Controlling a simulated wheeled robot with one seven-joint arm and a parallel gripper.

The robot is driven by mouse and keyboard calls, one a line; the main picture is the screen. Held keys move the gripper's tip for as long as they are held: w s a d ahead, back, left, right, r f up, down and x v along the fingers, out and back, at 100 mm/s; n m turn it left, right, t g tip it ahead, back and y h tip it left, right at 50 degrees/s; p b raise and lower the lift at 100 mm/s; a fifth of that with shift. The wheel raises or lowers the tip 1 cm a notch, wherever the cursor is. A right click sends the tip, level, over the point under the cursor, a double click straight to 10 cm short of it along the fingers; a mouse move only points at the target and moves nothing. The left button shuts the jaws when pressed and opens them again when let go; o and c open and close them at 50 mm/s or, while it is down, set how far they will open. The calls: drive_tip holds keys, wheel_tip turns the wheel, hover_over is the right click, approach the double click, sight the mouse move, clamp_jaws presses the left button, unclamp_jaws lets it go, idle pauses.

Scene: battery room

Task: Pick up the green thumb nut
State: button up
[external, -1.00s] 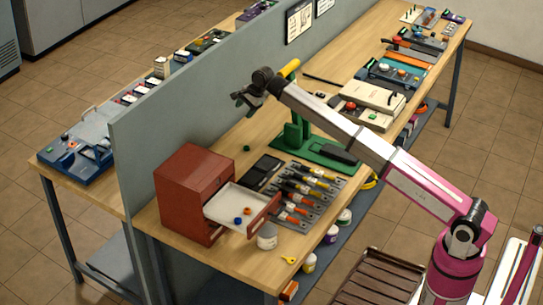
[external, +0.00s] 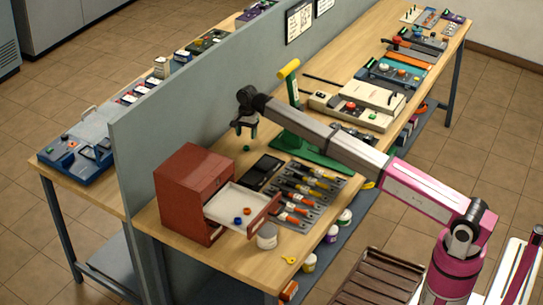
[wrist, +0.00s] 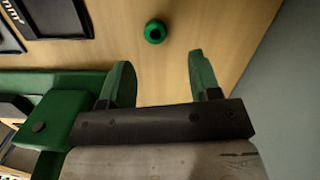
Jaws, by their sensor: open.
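The green thumb nut (external: 247,148) lies on the wooden bench top, between the red drawer cabinet and the green press. In the wrist view the nut (wrist: 155,32) is a small green ring with a dark hole, on bare wood. My gripper (external: 246,129) is above the nut and points down. In the wrist view its two fingers (wrist: 163,82) are apart with nothing between them. The nut shows beyond the fingertips, about midway between them, apart from both.
The red drawer cabinet (external: 185,190) has an open drawer (external: 236,204) holding small knobs. A black tray (external: 262,171) and several screwdrivers (external: 306,187) lie nearby. The green press (external: 310,154) stands to the right. The grey partition (external: 190,110) runs close behind the nut.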

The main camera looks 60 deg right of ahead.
sight(246, 150)
drive_tip(key=shift+s+a+f, duration=0.1)
drive_tip(key=shift+a+f, duration=0.1)
drive_tip(key=shift+f, duration=0.7)
drive_tip(key=shift+s+a+f, duration=0.15)
drive_tip(key=shift+f, duration=0.75)
drive_tip(key=shift+s+a+f, duration=0.1)
drive_tip(key=shift+a+f, duration=0.1)
drive_tip(key=shift+f, duration=0.7)
drive_tip(key=shift+c, duration=0.3)
drive_tip(key=c, duration=0.9)
